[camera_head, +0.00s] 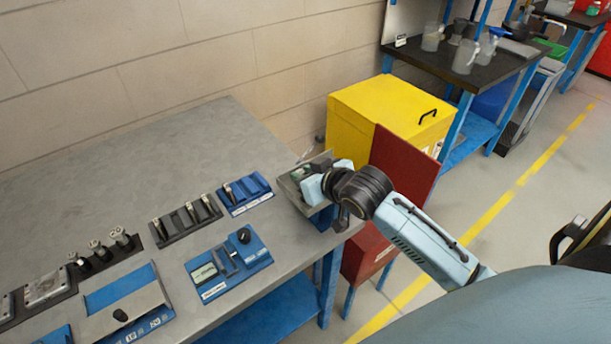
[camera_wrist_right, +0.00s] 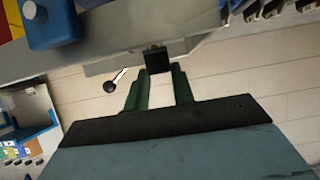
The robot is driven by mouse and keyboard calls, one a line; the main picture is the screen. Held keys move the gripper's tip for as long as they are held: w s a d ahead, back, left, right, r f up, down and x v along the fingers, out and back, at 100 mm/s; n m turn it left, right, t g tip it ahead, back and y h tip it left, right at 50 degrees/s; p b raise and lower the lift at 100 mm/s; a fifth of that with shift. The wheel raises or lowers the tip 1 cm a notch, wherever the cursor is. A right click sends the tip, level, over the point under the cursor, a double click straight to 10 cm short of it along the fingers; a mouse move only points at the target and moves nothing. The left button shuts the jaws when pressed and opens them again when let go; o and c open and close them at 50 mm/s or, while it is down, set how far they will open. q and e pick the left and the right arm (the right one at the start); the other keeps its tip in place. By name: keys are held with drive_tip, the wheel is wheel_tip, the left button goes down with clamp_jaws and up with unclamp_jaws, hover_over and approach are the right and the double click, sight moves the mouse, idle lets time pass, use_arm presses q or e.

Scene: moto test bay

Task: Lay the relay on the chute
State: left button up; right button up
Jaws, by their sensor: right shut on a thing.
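The chute (camera_head: 290,190) is a shallow grey metal tray at the right end of the workbench. My right gripper (camera_head: 302,172) is over it, its light blue hand covering part of the tray. In the right wrist view, the two green fingers of my right gripper (camera_wrist_right: 158,78) are shut on a small black block, the relay (camera_wrist_right: 157,58). A grey metal surface lies just beyond the relay there; I cannot tell whether they touch. The relay is too small and covered to make out in the head view. My left gripper is not in view.
The grey workbench (camera_head: 130,170) carries a blue slotted holder (camera_head: 245,194), a dark rack (camera_head: 185,222) and a blue device with a black knob (camera_head: 228,264). A yellow box (camera_head: 375,105) and a red panel (camera_head: 403,160) stand close behind my right arm. The bench's back left is clear.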

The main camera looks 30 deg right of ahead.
drive_tip(key=shift+f, duration=0.2)
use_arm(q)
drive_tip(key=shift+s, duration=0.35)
use_arm(e)
drive_tip(key=o, duration=1)
drive_tip(key=shift+c, duration=0.2)
drive_tip(key=shift+s+r, duration=0.1)
drive_tip(key=shift+r, duration=0.1)
use_arm(q)
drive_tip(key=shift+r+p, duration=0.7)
drive_tip(key=shift+p, duration=0.1)
use_arm(e)
drive_tip(key=v, duration=1.1)
drive_tip(key=shift+s+r, duration=0.2)
drive_tip(key=shift+s, duration=0.15)
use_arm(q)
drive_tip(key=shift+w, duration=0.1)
